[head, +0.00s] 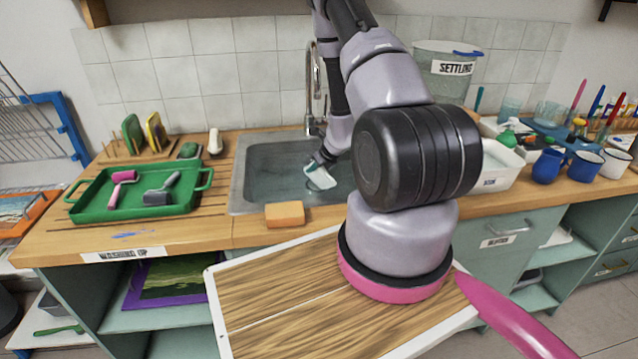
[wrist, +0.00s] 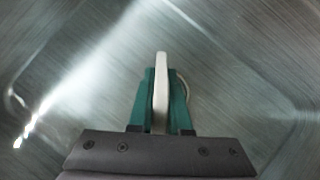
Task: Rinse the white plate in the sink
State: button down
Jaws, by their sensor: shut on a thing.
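The white plate (head: 320,179) is inside the metal sink (head: 240,182), below the rim. In the wrist view the plate (wrist: 160,85) shows nearly edge-on, gripped between my teal fingers. My gripper (head: 319,163) reaches down into the sink and is shut on the plate; it also fills the lower middle of the wrist view (wrist: 161,105). The faucet (head: 314,85) rises behind the sink, partly hidden by my arm. I cannot tell whether water is running from it. My arm also hides the sink's right side.
An orange sponge (head: 285,214) lies at the sink's front edge. A green tray (head: 100,205) with paint rollers stands left. A white tub (head: 497,165), blue mugs (head: 584,165) and a bucket labelled SETTLING (head: 440,85) stand right.

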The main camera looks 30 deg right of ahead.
notch_tip(320, 180, up, 20)
dwell(1.8)
dwell(2.0)
